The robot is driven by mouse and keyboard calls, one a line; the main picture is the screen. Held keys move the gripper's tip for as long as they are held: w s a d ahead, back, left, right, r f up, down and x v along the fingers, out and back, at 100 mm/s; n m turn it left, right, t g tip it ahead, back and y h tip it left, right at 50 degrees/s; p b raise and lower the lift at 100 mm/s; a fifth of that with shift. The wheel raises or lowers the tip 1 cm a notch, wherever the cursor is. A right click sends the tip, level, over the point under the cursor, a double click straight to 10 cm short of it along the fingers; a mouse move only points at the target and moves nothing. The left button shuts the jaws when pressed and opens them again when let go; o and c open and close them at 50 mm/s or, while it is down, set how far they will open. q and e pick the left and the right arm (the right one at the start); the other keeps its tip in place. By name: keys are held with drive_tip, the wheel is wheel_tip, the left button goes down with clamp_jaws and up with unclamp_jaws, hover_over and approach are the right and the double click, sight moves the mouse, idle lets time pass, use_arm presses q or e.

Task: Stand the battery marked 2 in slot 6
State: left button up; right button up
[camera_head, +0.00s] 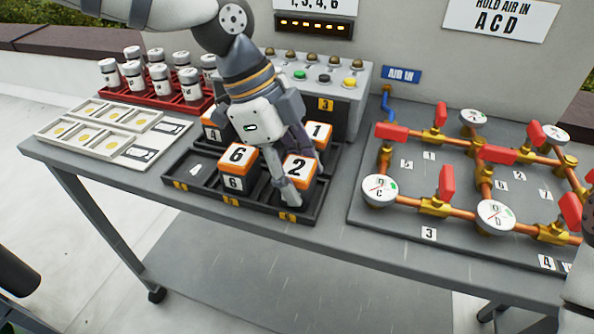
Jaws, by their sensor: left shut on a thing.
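The battery marked 2 (299,168) has an orange-edged white top and is upright at the front right compartment of the black slotted tray (258,211). My left gripper (288,186) comes down from above and is shut on this battery. Its fingers hide part of the battery, and I cannot tell whether its base rests on the tray floor. The battery marked 6 (237,157) stands beside it in the front middle. The battery marked 4 (212,132) and the battery marked 1 (317,131) are behind. The slot numbers on the front edge are too small to read. My right gripper is out of view.
The front left compartment is empty. A grey box (350,95) with buttons stands behind. Copper pipes with red valves and gauges (380,190) fill the right.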

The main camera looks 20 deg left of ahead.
use_arm(q)
drive_tip(key=o, duration=1.4)
drive_tip(key=shift+f, duration=0.1)
drive_tip(key=shift+o, duration=0.2)
drive_tip(key=v, duration=1.2)
drive_tip(key=shift+p, duration=0.4)
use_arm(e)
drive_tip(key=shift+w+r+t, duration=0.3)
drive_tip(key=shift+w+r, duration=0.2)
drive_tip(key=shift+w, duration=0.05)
